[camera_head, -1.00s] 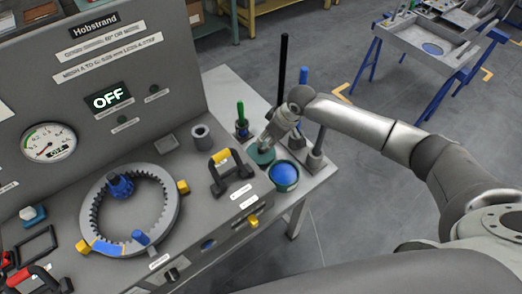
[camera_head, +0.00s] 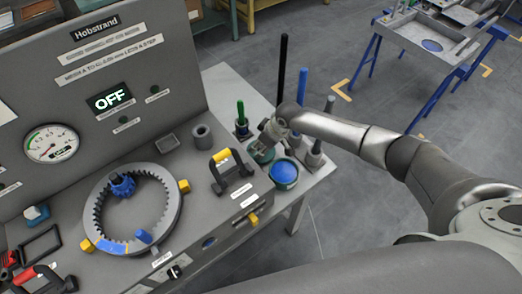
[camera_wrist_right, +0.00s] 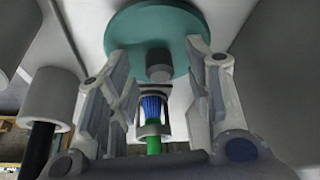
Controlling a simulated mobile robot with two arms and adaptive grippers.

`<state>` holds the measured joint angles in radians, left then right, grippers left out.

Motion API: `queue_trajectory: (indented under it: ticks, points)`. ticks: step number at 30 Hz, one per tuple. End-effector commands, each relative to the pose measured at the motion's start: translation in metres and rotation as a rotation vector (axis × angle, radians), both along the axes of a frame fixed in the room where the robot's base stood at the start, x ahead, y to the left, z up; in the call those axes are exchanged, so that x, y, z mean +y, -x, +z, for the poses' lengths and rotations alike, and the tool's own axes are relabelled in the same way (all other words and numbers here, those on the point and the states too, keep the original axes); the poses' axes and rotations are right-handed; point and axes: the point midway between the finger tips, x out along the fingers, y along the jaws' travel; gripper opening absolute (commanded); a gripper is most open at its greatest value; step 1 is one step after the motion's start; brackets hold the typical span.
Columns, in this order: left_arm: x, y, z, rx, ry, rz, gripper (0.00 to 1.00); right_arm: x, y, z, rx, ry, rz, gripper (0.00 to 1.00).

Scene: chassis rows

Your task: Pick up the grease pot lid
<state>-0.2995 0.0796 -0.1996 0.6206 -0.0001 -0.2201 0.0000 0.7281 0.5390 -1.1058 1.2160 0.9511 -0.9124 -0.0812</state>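The grease pot lid is a flat teal-green disc with a grey knob. In the right wrist view the lid (camera_wrist_right: 178,25) fills the top middle, its knob in the space between my fingers. In the head view the lid (camera_head: 262,155) lies on the bench beside the grease pot, partly hidden by my gripper. The open grease pot (camera_head: 284,174) shows blue grease inside. My right gripper (camera_head: 264,143) is over the lid. In the wrist view its fingers (camera_wrist_right: 158,62) are spread apart, one each side of the knob; contact cannot be seen. My left gripper is not in view.
A green-handled brush (camera_head: 240,114) stands in a holder just behind the lid. A tall black rod (camera_head: 283,68) and a blue-handled tool (camera_head: 302,86) stand close by. A ring gear (camera_head: 172,212) and a yellow-and-black handle (camera_head: 231,170) are to the left.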

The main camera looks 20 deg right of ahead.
Motion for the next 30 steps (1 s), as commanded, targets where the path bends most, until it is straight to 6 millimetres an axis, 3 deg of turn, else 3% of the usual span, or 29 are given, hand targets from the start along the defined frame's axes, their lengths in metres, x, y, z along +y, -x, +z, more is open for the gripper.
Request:
queue_trajectory:
  ticks: [1,10,20,30]
  points:
    - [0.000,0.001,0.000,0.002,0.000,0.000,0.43,0.000,0.000,0.000,0.000,0.000,0.000,0.38]
    - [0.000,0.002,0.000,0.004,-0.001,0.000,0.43,0.000,0.000,0.000,0.000,0.000,0.000,0.00]
    - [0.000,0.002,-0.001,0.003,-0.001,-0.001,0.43,0.000,-0.001,0.005,-0.001,-0.001,0.000,0.00]
    - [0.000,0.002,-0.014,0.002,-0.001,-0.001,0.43,0.000,-0.001,0.060,-0.006,-0.001,0.002,0.00]
